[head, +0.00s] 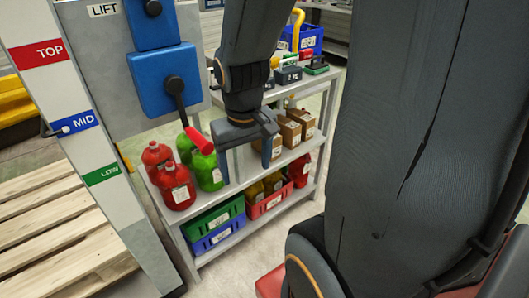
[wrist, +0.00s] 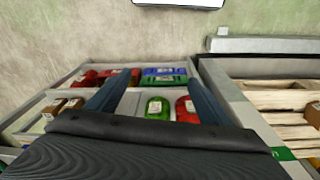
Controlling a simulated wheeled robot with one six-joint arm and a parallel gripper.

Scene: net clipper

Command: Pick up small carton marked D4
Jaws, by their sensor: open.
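Several small brown cartons stand on the middle shelf in the head view: a front one (head: 276,146), a middle one (head: 290,132) and a back one (head: 303,119). Their white labels are too small to read, so I cannot tell which is D4. My gripper (head: 245,160) points down, open and empty, to the left of the cartons and partly in front of them. In the wrist view the open gripper (wrist: 156,92) has bottles and crates between and beyond its fingers. Two cartons (wrist: 73,105) (wrist: 53,108) show there at the left, outside the fingers.
Red bottles (head: 177,187) and green bottles (head: 207,170) stand left of my gripper on the same shelf. Green, blue and red crates (head: 268,204) sit below. Weights (head: 288,75) stand on the top shelf. A lever panel (head: 165,80) and wooden pallet (head: 50,225) are at the left.

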